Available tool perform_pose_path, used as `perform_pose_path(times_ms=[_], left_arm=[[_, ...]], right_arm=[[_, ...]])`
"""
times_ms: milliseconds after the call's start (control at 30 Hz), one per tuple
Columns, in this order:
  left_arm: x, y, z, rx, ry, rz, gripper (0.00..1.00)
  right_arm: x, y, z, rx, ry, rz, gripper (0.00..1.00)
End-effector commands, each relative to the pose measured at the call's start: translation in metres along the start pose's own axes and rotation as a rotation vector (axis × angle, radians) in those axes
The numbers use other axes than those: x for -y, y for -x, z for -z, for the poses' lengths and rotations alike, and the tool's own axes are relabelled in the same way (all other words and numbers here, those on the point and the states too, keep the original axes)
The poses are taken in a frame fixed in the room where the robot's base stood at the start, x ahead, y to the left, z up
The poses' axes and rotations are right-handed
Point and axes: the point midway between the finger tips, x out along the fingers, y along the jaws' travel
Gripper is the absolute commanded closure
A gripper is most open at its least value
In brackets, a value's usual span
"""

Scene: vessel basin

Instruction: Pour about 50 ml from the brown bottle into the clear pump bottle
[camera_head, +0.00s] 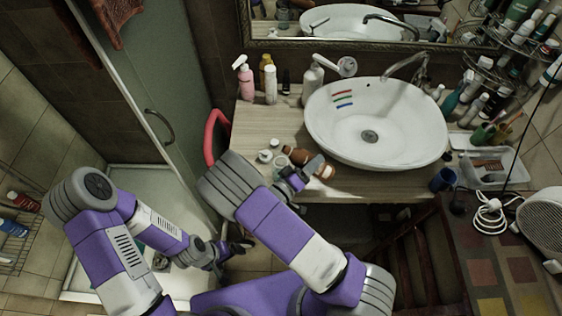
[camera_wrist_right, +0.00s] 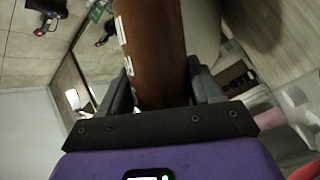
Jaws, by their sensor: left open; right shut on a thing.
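The brown bottle (camera_head: 299,156) is held tilted, close to horizontal, over the front of the counter left of the basin; it also fills the middle of the right wrist view (camera_wrist_right: 158,45). My right gripper (camera_head: 308,168) is shut around its body, with one finger on each side in the wrist view (camera_wrist_right: 160,85). A small clear container (camera_head: 280,162) stands beside the bottle's left end; I cannot tell whether it is the clear pump bottle. A greyish bottle (camera_head: 311,80) with a pump-like top stands at the back. My left gripper (camera_head: 236,248) is open and empty, low beside the counter.
The white basin (camera_head: 375,150) stands right of the brown bottle, with coloured marks inside. Small white-lidded jars (camera_head: 264,156) stand on the counter. A blue cup (camera_head: 443,180) is at the right.

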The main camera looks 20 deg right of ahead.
Motion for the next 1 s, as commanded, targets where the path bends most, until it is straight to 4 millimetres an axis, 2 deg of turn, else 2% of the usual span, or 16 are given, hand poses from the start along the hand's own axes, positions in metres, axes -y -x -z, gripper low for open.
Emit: perform_pose_path(times_ms=[67, 133, 200, 1000], left_arm=[[0.004, -0.012, 0.001, 0.000, 0.000, 0.000, 0.11], [0.001, -0.001, 0.000, 0.001, 0.001, 0.000, 0.11], [-0.001, 0.002, 0.000, -0.001, 0.000, 0.000, 0.11], [0.000, 0.001, 0.000, 0.000, 0.000, 0.000, 0.11]], right_arm=[[0.010, 0.000, -0.008, -0.012, 0.036, -0.017, 0.81], [-0.004, -0.001, -0.001, -0.031, 0.096, -0.043, 0.81], [-0.008, -0.002, 0.001, -0.036, 0.115, -0.052, 0.81], [-0.009, -0.003, 0.000, -0.080, 0.270, -0.114, 0.81]])
